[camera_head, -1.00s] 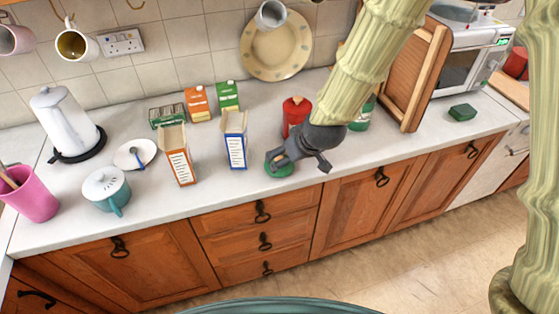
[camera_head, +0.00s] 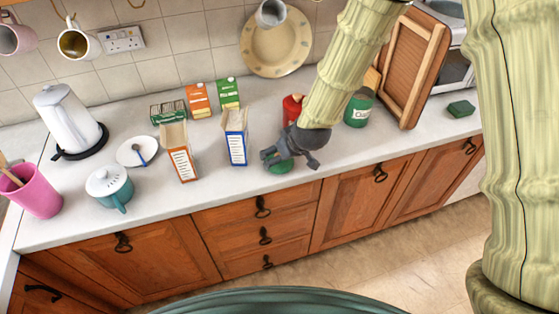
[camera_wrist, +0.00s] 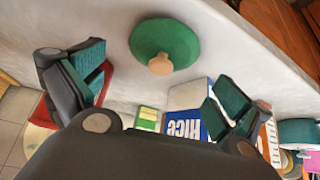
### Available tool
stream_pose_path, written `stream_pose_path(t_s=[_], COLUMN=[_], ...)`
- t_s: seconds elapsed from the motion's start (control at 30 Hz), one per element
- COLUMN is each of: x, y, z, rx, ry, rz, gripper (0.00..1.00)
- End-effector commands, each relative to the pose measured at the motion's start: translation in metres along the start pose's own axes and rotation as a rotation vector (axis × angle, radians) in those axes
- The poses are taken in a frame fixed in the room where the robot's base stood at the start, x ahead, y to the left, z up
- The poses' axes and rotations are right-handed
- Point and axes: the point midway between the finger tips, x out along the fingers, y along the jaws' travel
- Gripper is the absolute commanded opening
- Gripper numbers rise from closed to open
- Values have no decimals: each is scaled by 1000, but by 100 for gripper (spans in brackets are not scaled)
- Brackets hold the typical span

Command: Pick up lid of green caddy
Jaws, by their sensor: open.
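A round green lid with a pale wooden knob (camera_wrist: 165,45) lies on the white counter, apart from the caddy. In the head view it shows partly under my gripper, as a green edge (camera_head: 280,169). My gripper (camera_head: 289,160) is open and empty, low over the lid. In the wrist view the lid lies ahead, roughly between my spread fingers (camera_wrist: 158,87), with its knob facing the camera; I see no contact. The green caddy (camera_head: 358,111) with a white label stands further back to the right.
A red caddy (camera_head: 292,108) stands just behind my gripper. A blue-and-white rice box (camera_head: 236,149) stands close on the left, with an orange-and-white box (camera_head: 181,163) beyond it. Bare counter lies right of the lid; a green sponge (camera_head: 461,109) is far right.

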Motion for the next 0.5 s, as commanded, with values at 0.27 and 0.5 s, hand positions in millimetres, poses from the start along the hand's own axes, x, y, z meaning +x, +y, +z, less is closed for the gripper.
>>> stream_pose_path(t_s=[0.27,0.5], x=[19,39], y=[-1,-1], z=[2,2], rx=[1,0], ry=[-3,-1], rz=[-1,0], gripper=[100,100])
